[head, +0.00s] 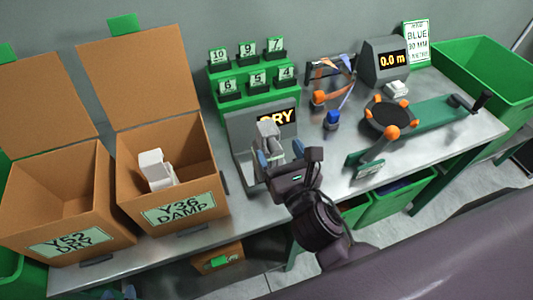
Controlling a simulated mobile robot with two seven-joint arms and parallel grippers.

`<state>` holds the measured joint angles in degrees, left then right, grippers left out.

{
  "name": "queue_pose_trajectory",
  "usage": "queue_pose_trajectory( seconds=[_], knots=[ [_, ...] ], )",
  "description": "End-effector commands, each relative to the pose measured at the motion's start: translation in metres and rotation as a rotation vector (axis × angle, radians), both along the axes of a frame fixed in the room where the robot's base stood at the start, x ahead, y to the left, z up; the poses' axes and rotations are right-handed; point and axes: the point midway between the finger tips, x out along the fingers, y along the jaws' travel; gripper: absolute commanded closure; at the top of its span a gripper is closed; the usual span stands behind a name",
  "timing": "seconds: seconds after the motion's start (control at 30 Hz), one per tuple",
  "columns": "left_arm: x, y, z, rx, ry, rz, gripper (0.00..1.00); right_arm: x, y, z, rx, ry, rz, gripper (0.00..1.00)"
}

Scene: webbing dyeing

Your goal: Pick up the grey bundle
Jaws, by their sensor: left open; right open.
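A grey bundle (268,130) stands at the grey tester (241,125), in front of its lit display, which reads DRY and is partly covered. My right gripper (270,156) is at the bundle, with its blue-tipped fingers open around the lower part. The gripper hides some of the bundle, and I cannot tell whether the fingers touch it. My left gripper (120,294) is open at the bottom edge, with only its fingertips showing.
Two open cardboard boxes, Y52 DRY (69,246) and Y36 DAMP (180,212), stand at left; white pieces lie in the DAMP box. A green numbered rack (250,84) is behind the tester. A green winder (432,112) and a length display (386,62) are at right.

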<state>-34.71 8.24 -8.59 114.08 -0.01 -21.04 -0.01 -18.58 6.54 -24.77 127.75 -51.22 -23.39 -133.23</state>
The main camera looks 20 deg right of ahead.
Motion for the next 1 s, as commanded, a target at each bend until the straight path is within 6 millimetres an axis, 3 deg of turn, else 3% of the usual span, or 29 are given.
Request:
queue_pose_trajectory(
  seconds=[0.37,0.7,1.0],
  knots=[
    [0.000,0.000,-0.001,-0.001,0.002,0.001,0.57,0.028,0.001,-0.003,0.000,0.001,-0.001,0.24],
    [0.003,-0.001,-0.002,-0.002,-0.001,-0.001,0.57,0.068,0.004,-0.008,0.000,0.000,0.000,0.24],
    [0.004,-0.001,-0.002,-0.002,-0.003,-0.001,0.57,0.072,0.004,-0.008,0.000,0.002,0.000,0.24]
  ],
)
